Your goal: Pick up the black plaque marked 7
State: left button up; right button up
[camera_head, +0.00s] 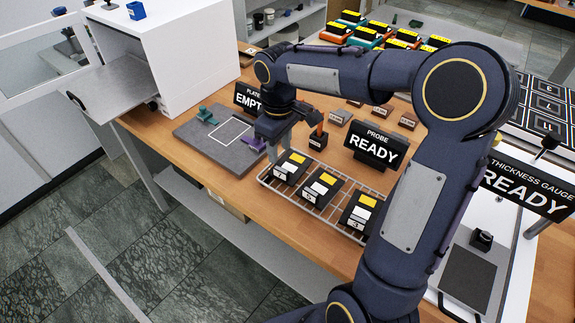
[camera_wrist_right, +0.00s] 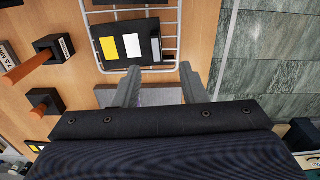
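Three black plaques with yellow and white patches lie on a wire rack (camera_head: 312,212): the left plaque (camera_head: 296,160), the middle plaque (camera_head: 327,178) and the right plaque (camera_head: 352,209). Their white number tags are too small to read surely, so I cannot tell which is marked 7. My right gripper (camera_head: 279,148) points down by the rack's left end, close to the left plaque. In the right wrist view, the gripper (camera_wrist_right: 158,72) is open and empty, and one plaque (camera_wrist_right: 112,30) lies on the rack just beyond the fingertips. My left gripper is not in view.
A grey board (camera_head: 190,132) with a white square lies left of the rack. Wooden-handled blocks and the PROBE sign (camera_head: 376,151) stand behind it. A white open-doored cabinet (camera_head: 190,55) is at back left, and the thickness gauge (camera_head: 470,275) at right.

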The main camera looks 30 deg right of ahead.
aim_at(281, 170)
jog(key=f, duration=0.8)
jog(key=shift+w+d+p, duration=0.2)
jog(key=shift+p, duration=0.15)
jog(key=shift+r, duration=0.1)
grip_shut()
